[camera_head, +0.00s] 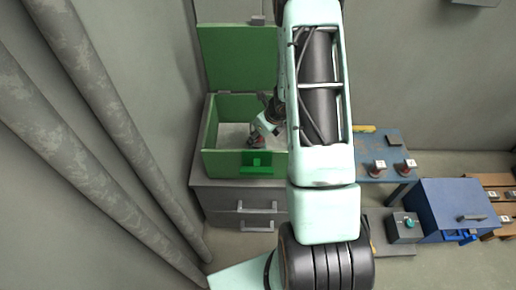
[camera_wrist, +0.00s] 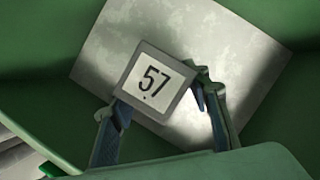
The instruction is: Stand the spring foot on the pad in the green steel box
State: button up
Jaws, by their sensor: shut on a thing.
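The green steel box (camera_head: 214,140) stands open with its lid raised at the back. My gripper (camera_head: 264,130) reaches down inside it. It is shut on the spring foot (camera_head: 257,141), a small dark and reddish piece in the head view. In the wrist view the foot's square top (camera_wrist: 153,82) is marked 57 and sits between the two fingers of my gripper (camera_wrist: 162,100). The grey pad (camera_wrist: 235,60) lies beneath and behind it, inside the green walls. The foot's lower end is hidden, so I cannot tell whether it touches the pad.
The box rests on a grey drawer cabinet (camera_head: 240,201). Thick pipes (camera_head: 95,95) run down the left. To the right are a blue table (camera_head: 366,158) with several small pieces, a blue box (camera_head: 455,205) and a wooden rack (camera_head: 500,190).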

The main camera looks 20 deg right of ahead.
aim_at(258, 143)
jog(key=shift+w+f+b, duration=0.1)
jog(key=shift+f+b, duration=0.75)
jog(key=shift+f, duration=1.3)
jog(key=shift+f, duration=0.2)
jog(key=o, duration=1.4)
jog(key=shift+o, duration=0.2)
jog(key=shift+r, duration=0.15)
jog(key=shift+r, duration=0.25)
jog(key=p+v, duration=0.4)
jog(key=v, duration=0.7)
jog(key=shift+s+r, duration=0.3)
